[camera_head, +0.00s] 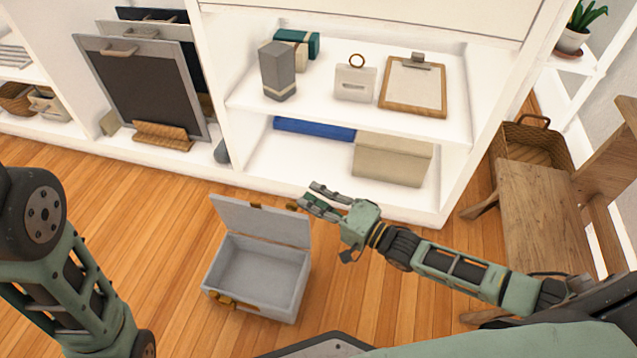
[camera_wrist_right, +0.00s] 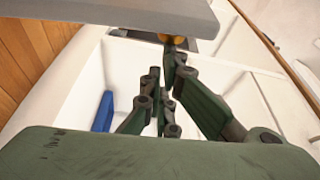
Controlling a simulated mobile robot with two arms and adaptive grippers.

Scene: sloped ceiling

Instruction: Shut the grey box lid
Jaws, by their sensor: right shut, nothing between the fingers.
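The grey box (camera_head: 212,272) stands on the wooden floor, open and empty inside. Its grey lid (camera_head: 262,222) is raised upright at the back edge, with brass latch parts near its top. My right gripper (camera_head: 306,197) is shut and empty at the lid's upper right corner, on its far side or beside it; contact cannot be told. In the right wrist view, the lid (camera_wrist_right: 110,10) shows as a grey slab across the top, close to the fingers (camera_wrist_right: 163,95). My left arm shows at the left, but its gripper is out of view.
A white shelf unit (camera_head: 350,204) stands close behind the box and my right gripper. It holds a beige box (camera_head: 392,160), a blue item (camera_head: 312,129) and a clipboard (camera_head: 413,87). A wooden chair (camera_head: 540,200) and a basket (camera_head: 533,143) are at right. Floor left of the box is clear.

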